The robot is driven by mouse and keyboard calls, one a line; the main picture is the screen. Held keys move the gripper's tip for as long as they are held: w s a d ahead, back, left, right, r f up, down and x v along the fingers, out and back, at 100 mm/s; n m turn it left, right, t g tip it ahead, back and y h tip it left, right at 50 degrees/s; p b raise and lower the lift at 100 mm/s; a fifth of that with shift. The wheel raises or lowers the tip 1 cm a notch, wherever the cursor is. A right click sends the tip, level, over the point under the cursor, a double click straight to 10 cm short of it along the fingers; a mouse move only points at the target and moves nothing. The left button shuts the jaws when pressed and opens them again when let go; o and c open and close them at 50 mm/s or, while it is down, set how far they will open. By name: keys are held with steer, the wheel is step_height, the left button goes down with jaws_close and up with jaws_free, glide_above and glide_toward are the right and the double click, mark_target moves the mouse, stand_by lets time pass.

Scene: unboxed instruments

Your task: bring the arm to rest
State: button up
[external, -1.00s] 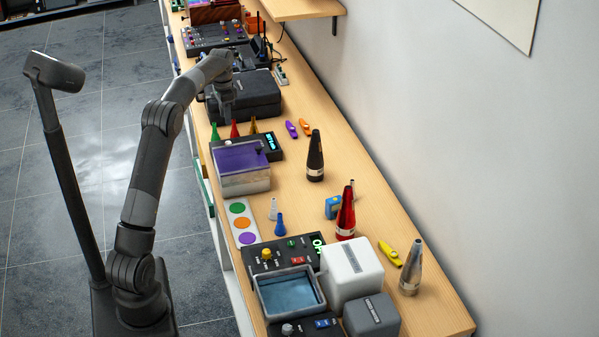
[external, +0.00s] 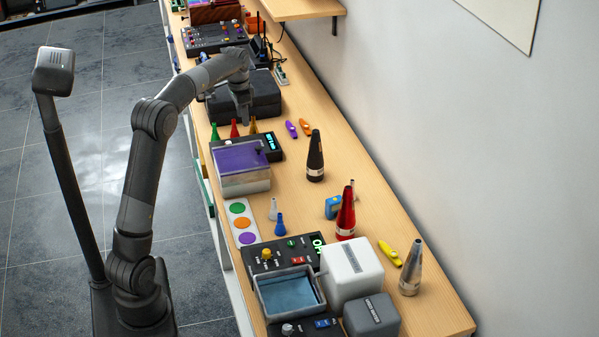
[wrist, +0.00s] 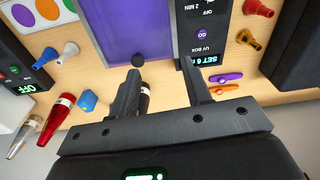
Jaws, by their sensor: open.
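My gripper (external: 246,112) is open and empty in the external view, at the end of my arm, above the bench near the front of the black case. In the wrist view its two fingers (wrist: 164,92) are spread apart with nothing held between them. Beyond them lie the purple-lidded box (wrist: 126,30) and the UV box (wrist: 204,38). My arm reaches out over the bench from its base at the lower left.
A black case (external: 262,88) lies under the wrist. Small coloured cones, a black cone (external: 315,158), a red cone (external: 346,212) and a purple-lidded box (external: 240,162) stand nearer. The wall (external: 480,130) bounds the bench at right.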

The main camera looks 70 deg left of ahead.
steer(key=s+d+r+t, duration=0.1)
steer(key=s+d+r, duration=0.15)
steer(key=d, duration=1.15)
steer(key=s+d+r+t, duration=0.1)
steer(key=d+r, duration=0.2)
steer(key=d, duration=1)
steer(key=s+d+f+t, duration=0.1)
steer(key=s+d+f, duration=0.1)
steer(key=s+d, duration=0.3)
steer(key=s+d+f+t, duration=0.1)
steer(key=s+d+f, duration=0.2)
steer(key=s+d, duration=0.2)
steer(key=s+d+f+m, duration=0.1)
steer(key=s+d+f, duration=0.2)
steer(key=s+d, duration=0.2)
steer(key=d, duration=0.2)
steer(key=shift+s+d+t, duration=0.25)
steer(key=shift+d+t, duration=0.1)
steer(key=shift+t, duration=0.05)
steer(key=shift+o, duration=0.2)
